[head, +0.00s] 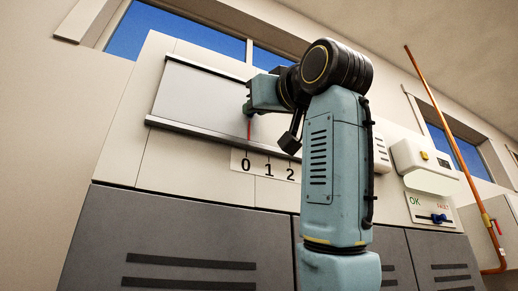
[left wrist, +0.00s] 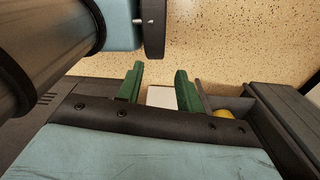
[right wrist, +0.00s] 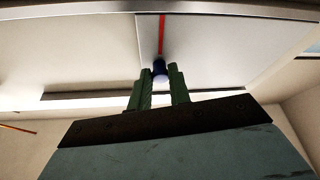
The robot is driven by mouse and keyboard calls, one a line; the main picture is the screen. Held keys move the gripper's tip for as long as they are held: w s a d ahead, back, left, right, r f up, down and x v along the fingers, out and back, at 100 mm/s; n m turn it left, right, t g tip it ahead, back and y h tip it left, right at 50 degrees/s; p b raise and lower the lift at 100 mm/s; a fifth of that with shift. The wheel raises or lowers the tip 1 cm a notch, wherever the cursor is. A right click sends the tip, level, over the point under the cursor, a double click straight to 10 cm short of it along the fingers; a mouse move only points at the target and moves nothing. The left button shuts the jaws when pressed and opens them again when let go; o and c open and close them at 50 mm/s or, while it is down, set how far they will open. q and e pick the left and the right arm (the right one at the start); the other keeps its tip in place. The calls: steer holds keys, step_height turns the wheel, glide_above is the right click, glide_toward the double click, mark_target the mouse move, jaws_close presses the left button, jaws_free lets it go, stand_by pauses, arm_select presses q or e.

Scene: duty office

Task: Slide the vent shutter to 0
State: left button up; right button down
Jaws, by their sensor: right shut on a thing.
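The vent shutter is a flat grey panel (head: 200,95) on a rail high on the wall in the head view. Its red pointer line (head: 248,130) stands just above the 0 on the white scale strip (head: 257,167), which also shows 1 and 2; the rest is hidden behind my arm. My right gripper (head: 250,108) is at the panel's right edge. My left gripper (left wrist: 158,80) is open and empty over the speckled floor.
Grey cabinets (head: 170,240) stand under the shutter. At the right are a white box with a yellow button (head: 424,156), an OK panel with a blue switch (head: 438,218) and a copper pipe (head: 450,130). My right arm covers the middle of the head view.

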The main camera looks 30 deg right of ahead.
steer(key=c, duration=1.5)
jaws_free()
steer(key=shift+a+f, duration=0.1)
steer(key=shift+a, duration=0.1)
steer(key=shift+o, duration=1)
arm_select(q)
step_height(320, 180, down, 6)
steer(key=w+b, duration=0.2)
steer(key=b, duration=0.3)
steer(key=shift+w+b, duration=0.35)
steer(key=shift+b, duration=0.05)
arm_select(e)
steer(key=v, duration=1.3)
steer(key=shift+s, duration=0.25)
arm_select(q)
steer(key=shift+r, duration=0.1)
